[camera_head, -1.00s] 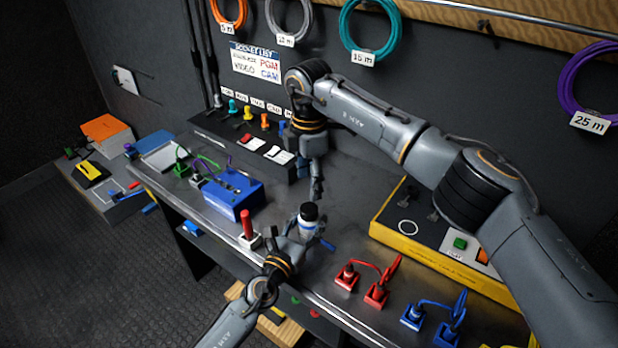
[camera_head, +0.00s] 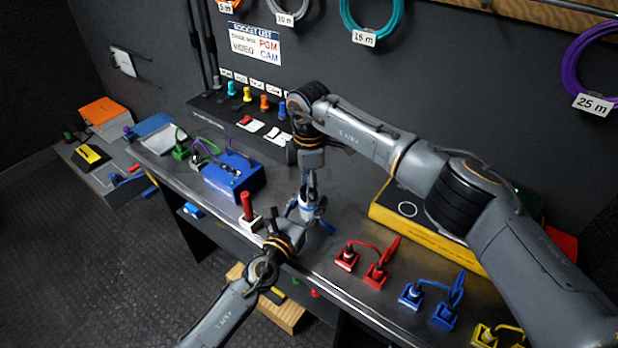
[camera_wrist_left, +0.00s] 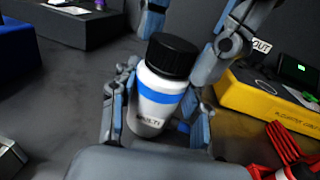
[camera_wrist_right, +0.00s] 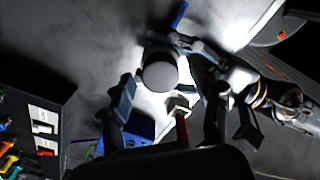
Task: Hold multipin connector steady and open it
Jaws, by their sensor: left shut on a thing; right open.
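The multipin connector (camera_wrist_left: 160,98) is an upright white cylinder with a blue band, lettering that reads MULTI, and a black ribbed cap (camera_wrist_left: 172,55). My left gripper (camera_head: 298,222) is shut around its lower body and holds it at the front of the bench. My right gripper (camera_head: 310,188) points down from above, right at the connector, and hides most of the cap in the head view. In the right wrist view the round cap (camera_wrist_right: 160,73) shows ahead of my right gripper's spread fingers (camera_wrist_right: 172,90). I cannot tell whether they touch it.
A red-handled plug in a white socket (camera_head: 248,212) stands close left of the connector. A blue box (camera_head: 232,178) with cables is behind it. Red (camera_head: 374,276) and blue (camera_head: 443,312) cabled plugs line the front right. A yellow-edged panel (camera_head: 400,218) lies behind them.

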